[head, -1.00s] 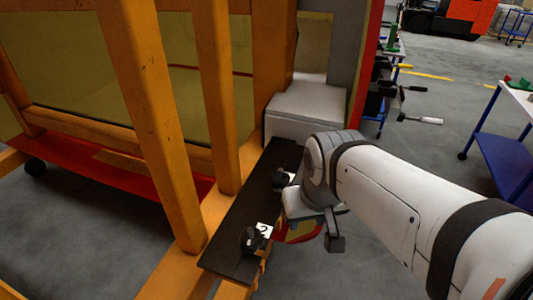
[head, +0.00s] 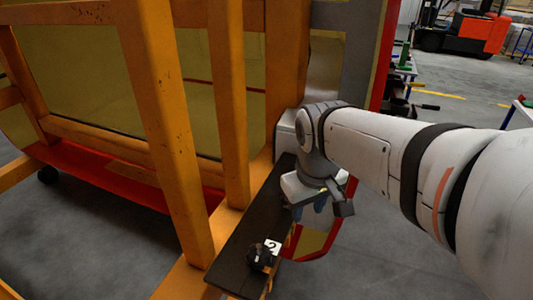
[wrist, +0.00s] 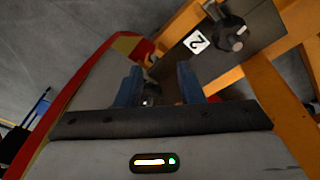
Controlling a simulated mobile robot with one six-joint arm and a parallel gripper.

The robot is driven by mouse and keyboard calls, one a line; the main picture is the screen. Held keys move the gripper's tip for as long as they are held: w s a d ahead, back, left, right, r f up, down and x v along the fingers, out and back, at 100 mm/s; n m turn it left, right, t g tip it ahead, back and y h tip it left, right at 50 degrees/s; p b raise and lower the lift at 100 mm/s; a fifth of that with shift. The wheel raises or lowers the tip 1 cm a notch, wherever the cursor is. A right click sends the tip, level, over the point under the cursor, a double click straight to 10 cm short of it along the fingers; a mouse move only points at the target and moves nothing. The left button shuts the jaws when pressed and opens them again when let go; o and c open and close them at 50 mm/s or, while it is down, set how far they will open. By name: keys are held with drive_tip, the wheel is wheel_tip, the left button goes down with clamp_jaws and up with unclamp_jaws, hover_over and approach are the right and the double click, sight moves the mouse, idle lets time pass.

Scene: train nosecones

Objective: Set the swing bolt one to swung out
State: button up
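My gripper (wrist: 161,84) points down over the far end of a dark plate (head: 241,233), its two blue fingers apart. In the head view the gripper (head: 310,206) covers that end of the plate, so swing bolt one is hidden there. In the wrist view a small dark part with a light spot (wrist: 149,99) shows between the fingers, perhaps swing bolt one. Its position, and whether the fingers touch it, cannot be told. A second black swing bolt (head: 260,257) with a white "2" label (head: 272,246) sits at the near end; it also shows in the wrist view (wrist: 232,34).
Orange frame posts (head: 166,130) stand left of the plate, with a yellow-green panel (head: 85,85) behind them. A grey and red-edged body (head: 377,60) rises behind my arm. Open grey floor (head: 385,250) lies to the right. An orange vehicle (head: 478,32) stands far back.

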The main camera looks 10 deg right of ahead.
drive_tip(key=w+a+r+n, duration=0.1)
drive_tip(key=w+n, duration=0.1)
drive_tip(key=w, duration=0.1)
drive_tip(key=w+a+n+g, duration=0.1)
drive_tip(key=w+n, duration=0.1)
drive_tip(key=w, duration=0.1)
drive_tip(key=w+a+r+n+h, duration=0.1)
drive_tip(key=w, duration=0.3)
drive_tip(key=shift+a+r+n+g+b, duration=0.3)
drive_tip(key=shift+n+g+b, duration=0.05)
drive_tip(key=shift+n+g, duration=0.05)
drive_tip(key=c, duration=0.6)
drive_tip(key=w+a+n, duration=0.1)
drive_tip(key=w, duration=0.1)
drive_tip(key=w+a+n+g, duration=0.1)
drive_tip(key=w+a+n, duration=0.1)
drive_tip(key=w, duration=0.1)
drive_tip(key=w+a+n+h, duration=0.1)
drive_tip(key=w+a+n, duration=0.1)
drive_tip(key=w, duration=0.1)
drive_tip(key=shift+w+b, duration=0.25)
drive_tip(key=shift+b, duration=0.05)
clamp_jaws()
